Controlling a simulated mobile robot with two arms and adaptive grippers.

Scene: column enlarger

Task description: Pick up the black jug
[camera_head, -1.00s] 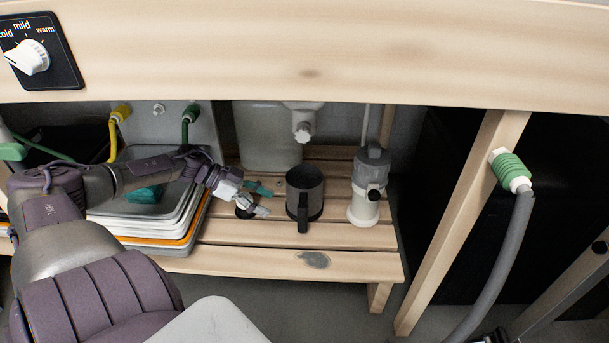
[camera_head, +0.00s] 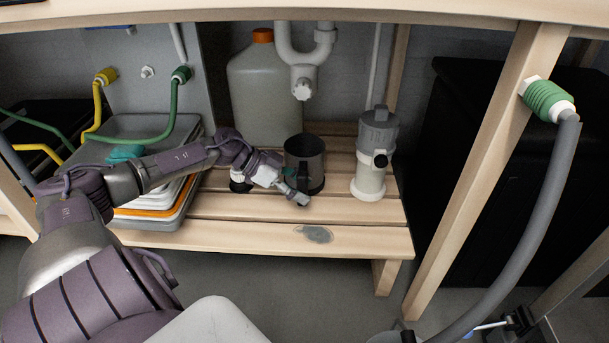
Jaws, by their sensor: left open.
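The black jug (camera_head: 305,158) stands upright on the slatted wooden lower shelf (camera_head: 255,237), right of the middle of the shelf's stack of trays. My left gripper (camera_head: 297,186) is open at the front left of the jug, near its handle side. Its fingers overlap the lower front of the jug in the camera_head view, and the handle is largely hidden behind them. I cannot tell whether the fingers touch the jug or stand around the handle. My right gripper is not in view.
A grey-and-white cylindrical container (camera_head: 371,160) stands close to the jug's right. A large jerrycan (camera_head: 265,95) with an orange cap and a white drain pipe (camera_head: 302,75) are behind. Stacked trays (camera_head: 150,205) lie left. A wooden post (camera_head: 470,180) and grey hose (camera_head: 540,215) are at right.

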